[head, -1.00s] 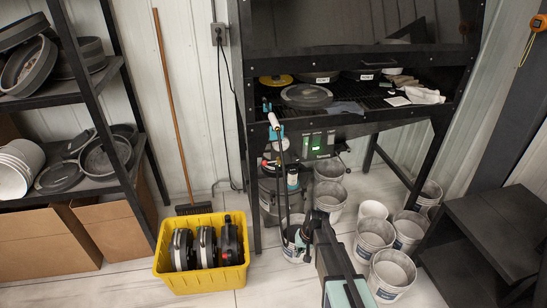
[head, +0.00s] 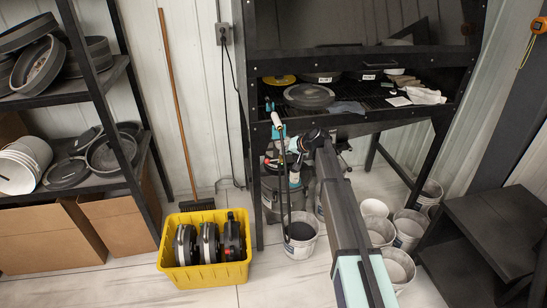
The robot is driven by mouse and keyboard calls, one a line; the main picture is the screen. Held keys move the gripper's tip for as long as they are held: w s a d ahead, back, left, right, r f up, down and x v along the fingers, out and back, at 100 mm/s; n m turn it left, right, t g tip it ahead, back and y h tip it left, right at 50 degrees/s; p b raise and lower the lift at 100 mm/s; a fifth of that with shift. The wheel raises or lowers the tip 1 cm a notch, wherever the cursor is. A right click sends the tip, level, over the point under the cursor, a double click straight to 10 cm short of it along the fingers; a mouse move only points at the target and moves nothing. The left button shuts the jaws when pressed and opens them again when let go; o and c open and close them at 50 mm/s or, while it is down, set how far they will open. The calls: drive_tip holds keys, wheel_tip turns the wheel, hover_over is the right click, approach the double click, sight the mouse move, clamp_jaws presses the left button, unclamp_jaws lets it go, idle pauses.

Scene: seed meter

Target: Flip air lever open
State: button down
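My gripper (head: 291,146) is at the front of the work stand, beside a black hose and in front of dark equipment under the bench. It is small and partly merged with what is behind it, so I cannot tell whether its fingers are apart or touch anything. A white and teal handle (head: 276,122) hangs at the stand's front edge, just up and left of my gripper, with the hose (head: 284,190) running down from it. I cannot make out for sure which part is the air lever.
The black stand (head: 390,124) holds pans and a cloth. A bucket with dark contents (head: 301,246) stands below my gripper. A yellow crate (head: 204,277) with several round units is at left. More white buckets (head: 408,232) stand right of my arm. Bare floor lies in front.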

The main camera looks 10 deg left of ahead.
sight(274, 160)
drive_tip(key=shift+f, duration=0.1)
drive_tip(key=p+x, duration=0.3)
drive_tip(key=x, duration=0.7)
drive_tip(key=shift+d, duration=0.15)
idle(0.4)
drive_tip(key=shift+f, duration=0.1)
